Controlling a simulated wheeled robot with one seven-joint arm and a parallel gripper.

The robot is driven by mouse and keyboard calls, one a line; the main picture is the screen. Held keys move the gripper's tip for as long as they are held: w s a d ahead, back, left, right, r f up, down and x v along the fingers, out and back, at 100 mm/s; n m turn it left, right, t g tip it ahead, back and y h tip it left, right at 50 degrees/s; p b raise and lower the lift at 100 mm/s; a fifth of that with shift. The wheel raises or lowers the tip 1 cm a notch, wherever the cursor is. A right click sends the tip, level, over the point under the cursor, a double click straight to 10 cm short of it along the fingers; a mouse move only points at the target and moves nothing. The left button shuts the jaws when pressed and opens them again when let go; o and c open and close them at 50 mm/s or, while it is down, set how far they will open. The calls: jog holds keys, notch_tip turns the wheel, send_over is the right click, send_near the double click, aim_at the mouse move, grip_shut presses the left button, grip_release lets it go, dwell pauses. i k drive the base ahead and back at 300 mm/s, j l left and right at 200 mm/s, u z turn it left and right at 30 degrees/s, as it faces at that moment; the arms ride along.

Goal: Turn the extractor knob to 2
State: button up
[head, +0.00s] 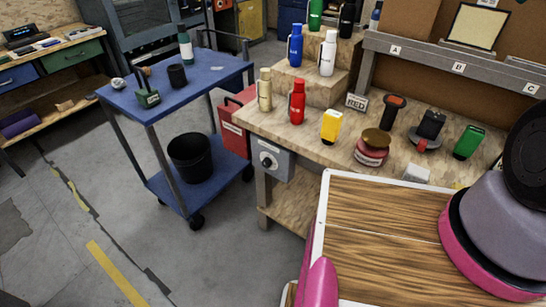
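The extractor knob (268,160) is a small round dial on the front of a grey box (286,165). The box is fixed at the front left corner of the wooden workbench (258,115), just below its top. The knob's setting and any numbers around it are too small to read. My gripper is not in view. Parts of my own arm show at the right edge, well apart from the knob.
Bottles, including a red one (297,103), and several small items stand on the workbench. A blue cart (215,75) holding a black bin (190,157) stands left of the knob. A red box (236,125) sits beside the bench. Floor in front is clear.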

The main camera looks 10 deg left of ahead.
aim_at(267, 162)
jog(key=j+u, duration=0.1)
jog(key=u, duration=0.25)
jog(key=i+u, duration=0.1)
jog(key=u, duration=0.25)
jog(key=i+j+u, duration=0.1)
jog(key=u, duration=0.25)
